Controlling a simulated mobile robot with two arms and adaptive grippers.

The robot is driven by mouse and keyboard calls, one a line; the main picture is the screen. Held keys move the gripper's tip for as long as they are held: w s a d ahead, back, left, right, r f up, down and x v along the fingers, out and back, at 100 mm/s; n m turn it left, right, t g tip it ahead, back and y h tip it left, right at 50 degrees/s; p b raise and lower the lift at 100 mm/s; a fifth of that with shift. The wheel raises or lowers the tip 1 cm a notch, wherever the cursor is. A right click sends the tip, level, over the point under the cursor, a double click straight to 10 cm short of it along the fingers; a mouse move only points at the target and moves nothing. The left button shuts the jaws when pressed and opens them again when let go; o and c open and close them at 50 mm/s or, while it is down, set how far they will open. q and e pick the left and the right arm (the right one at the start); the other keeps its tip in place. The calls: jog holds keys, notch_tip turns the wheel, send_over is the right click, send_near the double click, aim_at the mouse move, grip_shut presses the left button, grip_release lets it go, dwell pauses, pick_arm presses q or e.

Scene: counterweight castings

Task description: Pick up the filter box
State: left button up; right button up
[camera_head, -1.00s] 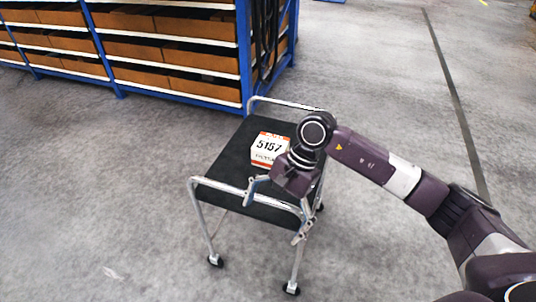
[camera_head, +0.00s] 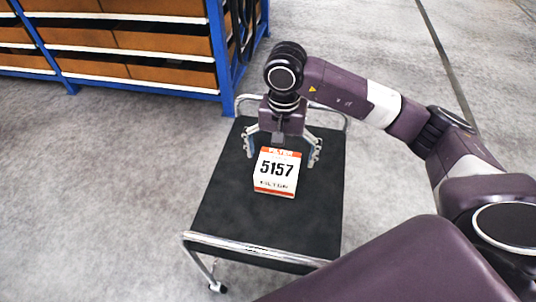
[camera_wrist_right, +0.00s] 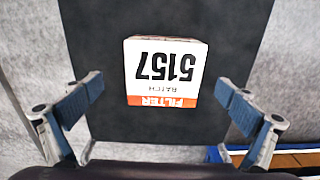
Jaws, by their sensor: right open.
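The filter box (camera_head: 277,172) is white and orange with "5157" on its top. It sits on the black top of a wheeled cart (camera_head: 224,207). My right gripper (camera_head: 283,152) is open just behind the box, at its far edge, with its fingers spread wider than the box. In the right wrist view the box (camera_wrist_right: 165,70) lies centred between the two open fingers (camera_wrist_right: 160,120) and a little beyond them. No finger touches it there. My left gripper is not in view.
The cart has chrome rails at its near end (camera_head: 255,250) and far end. A blue rack (camera_head: 215,60) with brown boxes (camera_head: 165,42) stands behind on the left. The cart top around the box is clear.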

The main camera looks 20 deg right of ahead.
jog(key=shift+f, duration=0.4)
jog(key=f, duration=0.4)
jog(key=f+b, duration=0.1)
jog(key=f, duration=0.2)
jog(key=shift+w, duration=0.4)
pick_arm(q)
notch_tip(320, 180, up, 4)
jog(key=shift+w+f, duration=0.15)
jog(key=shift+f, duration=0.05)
pick_arm(e)
jog(key=c, duration=1.4)
jog(key=shift+r, duration=0.15)
jog(key=shift+c, duration=0.2)
